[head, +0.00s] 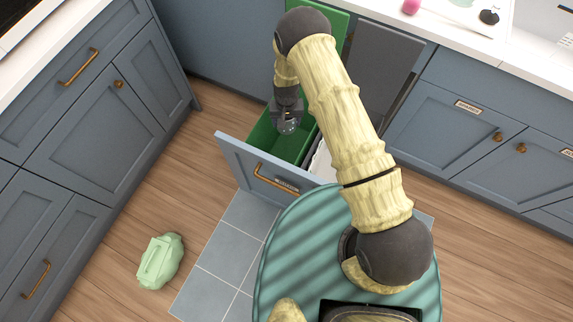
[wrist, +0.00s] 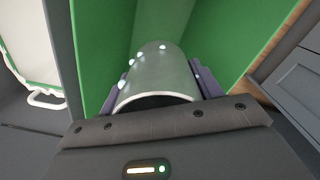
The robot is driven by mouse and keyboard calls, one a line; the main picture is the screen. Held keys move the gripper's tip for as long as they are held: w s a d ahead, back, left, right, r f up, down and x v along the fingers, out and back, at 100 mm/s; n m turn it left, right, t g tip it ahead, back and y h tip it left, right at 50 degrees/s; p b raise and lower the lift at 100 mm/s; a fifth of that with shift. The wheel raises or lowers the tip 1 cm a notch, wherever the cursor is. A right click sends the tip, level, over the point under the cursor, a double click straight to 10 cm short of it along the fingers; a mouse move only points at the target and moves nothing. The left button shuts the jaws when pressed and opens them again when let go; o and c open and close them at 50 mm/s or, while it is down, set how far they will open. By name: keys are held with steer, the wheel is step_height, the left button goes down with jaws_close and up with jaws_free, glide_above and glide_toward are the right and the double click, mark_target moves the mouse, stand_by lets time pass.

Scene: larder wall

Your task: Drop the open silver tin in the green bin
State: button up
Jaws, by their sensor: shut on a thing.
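The silver tin (wrist: 158,78) is a shiny grey cylinder between my gripper's fingers in the wrist view. Its rim and dark opening face the camera. In the head view the tin (head: 287,126) shows small below my gripper (head: 287,115). My gripper is shut on the tin and holds it over the inside of the green bin (head: 262,138). The green bin sits in a pulled-out drawer, and its green walls (wrist: 102,45) surround the tin in the wrist view. Whether the tin touches the bin's floor is hidden.
The drawer front (head: 262,165) is blue-grey with a brass handle. A white bin (wrist: 25,45) stands beside the green one. A pale green crumpled bag (head: 160,262) lies on the wooden floor. Cabinets (head: 95,95) stand left and right.

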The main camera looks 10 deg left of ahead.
step_height(320, 180, down, 15)
steer(key=b, duration=1.4)
steer(key=shift+f, duration=0.1)
step_height(320, 180, down, 6)
steer(key=b, duration=0.1)
steer(key=shift+f, duration=0.1)
steer(key=shift+f+b, duration=0.65)
steer(key=shift+f, duration=1.2)
steer(key=shift+f+b, duration=0.3)
steer(key=shift+f, duration=0.1)
steer(key=shift+f, duration=0.25)
